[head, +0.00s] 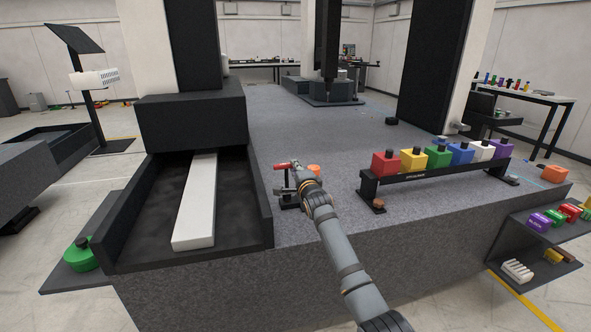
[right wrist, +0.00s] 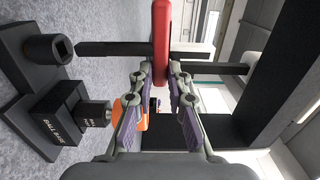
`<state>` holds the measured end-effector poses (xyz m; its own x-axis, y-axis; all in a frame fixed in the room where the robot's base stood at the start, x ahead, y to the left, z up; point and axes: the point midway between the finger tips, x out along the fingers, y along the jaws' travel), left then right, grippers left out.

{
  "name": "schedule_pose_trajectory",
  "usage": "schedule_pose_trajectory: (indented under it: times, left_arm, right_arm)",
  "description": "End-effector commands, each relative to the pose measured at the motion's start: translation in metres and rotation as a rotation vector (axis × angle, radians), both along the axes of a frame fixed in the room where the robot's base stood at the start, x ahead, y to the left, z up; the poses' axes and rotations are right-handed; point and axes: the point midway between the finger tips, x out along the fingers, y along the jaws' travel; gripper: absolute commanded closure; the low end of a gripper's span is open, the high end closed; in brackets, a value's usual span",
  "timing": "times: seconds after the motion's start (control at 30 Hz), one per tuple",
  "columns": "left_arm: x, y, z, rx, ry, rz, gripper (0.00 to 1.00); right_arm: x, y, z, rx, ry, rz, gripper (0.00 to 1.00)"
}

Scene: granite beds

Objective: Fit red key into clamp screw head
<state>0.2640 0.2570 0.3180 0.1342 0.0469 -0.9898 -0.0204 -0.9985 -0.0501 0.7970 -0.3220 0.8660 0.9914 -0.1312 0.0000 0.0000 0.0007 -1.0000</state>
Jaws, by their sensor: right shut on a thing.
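The red key has a red handle (head: 284,166) and a dark straight shaft that points down. In the right wrist view its red handle (right wrist: 161,40) stands between my fingertips, and the shaft reaches left. My right gripper (head: 296,169) is shut on the handle; it also shows in the right wrist view (right wrist: 157,82). The clamp screw head (right wrist: 48,49) is a dark cylinder with a square hole. The shaft's tip appears just short of this hole, nearly in line with it; depth is hard to judge. The clamp (head: 287,201) stands on the granite under the key. My left gripper is out of view.
A dark block with a small cylinder (right wrist: 94,114) stands beside the screw head. An orange object (head: 314,170) is behind my right gripper. A black-walled tray (head: 265,202) lies left. A rack (head: 436,177) of several coloured blocks stands right.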

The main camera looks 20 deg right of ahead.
Motion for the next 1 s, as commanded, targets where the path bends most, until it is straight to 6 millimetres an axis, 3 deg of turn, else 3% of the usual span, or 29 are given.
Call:
schedule_pose_trajectory:
  times: [1.0]
  left_arm:
    - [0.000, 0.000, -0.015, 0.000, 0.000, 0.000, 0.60]
  right_arm:
    - [0.000, 0.000, -0.021, 0.000, 0.000, 0.000, 1.00]
